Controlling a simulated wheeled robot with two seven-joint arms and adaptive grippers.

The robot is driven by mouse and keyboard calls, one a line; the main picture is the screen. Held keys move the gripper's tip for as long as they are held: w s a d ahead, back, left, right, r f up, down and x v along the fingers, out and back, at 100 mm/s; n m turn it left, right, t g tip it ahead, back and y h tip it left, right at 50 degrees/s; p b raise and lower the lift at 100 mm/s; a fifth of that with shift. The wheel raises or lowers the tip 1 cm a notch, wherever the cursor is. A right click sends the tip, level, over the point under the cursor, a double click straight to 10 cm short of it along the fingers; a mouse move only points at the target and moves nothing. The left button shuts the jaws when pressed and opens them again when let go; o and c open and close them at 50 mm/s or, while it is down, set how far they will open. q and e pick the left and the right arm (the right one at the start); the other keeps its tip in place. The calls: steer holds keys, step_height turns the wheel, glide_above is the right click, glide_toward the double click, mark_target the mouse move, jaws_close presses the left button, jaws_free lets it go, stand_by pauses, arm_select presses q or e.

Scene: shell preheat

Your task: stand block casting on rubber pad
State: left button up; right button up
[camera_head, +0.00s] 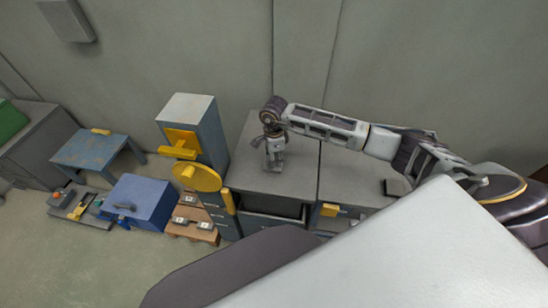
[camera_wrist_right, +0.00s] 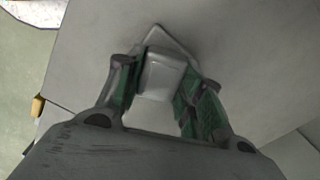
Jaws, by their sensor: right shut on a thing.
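My right gripper (camera_head: 274,152) points down over the grey bench top at the centre of the head view. In the right wrist view its green-padded fingers (camera_wrist_right: 162,84) are shut on a pale grey block casting (camera_wrist_right: 165,70). The casting has a blocky upper part and a wider, pointed base below it. I cannot tell whether its base touches the bench. In the head view the casting is small and mostly hidden by the gripper. A dark flat square (camera_head: 397,187), perhaps the rubber pad, lies on the bench to the right, partly hidden by my arm. My left gripper is out of view.
The bench top (camera_head: 243,142) is clear around the gripper. A tall blue-grey cabinet (camera_head: 205,130) with yellow parts stands to its left. A blue box (camera_head: 140,203), a low blue table (camera_head: 92,150) and a wooden pallet (camera_head: 203,234) stand farther left on the floor.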

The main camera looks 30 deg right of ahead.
steer(key=shift+f, duration=0.1)
steer(key=o, duration=1.1)
step_height(320, 180, up, 12)
steer(key=shift+b, duration=0.4)
stand_by(0.5)
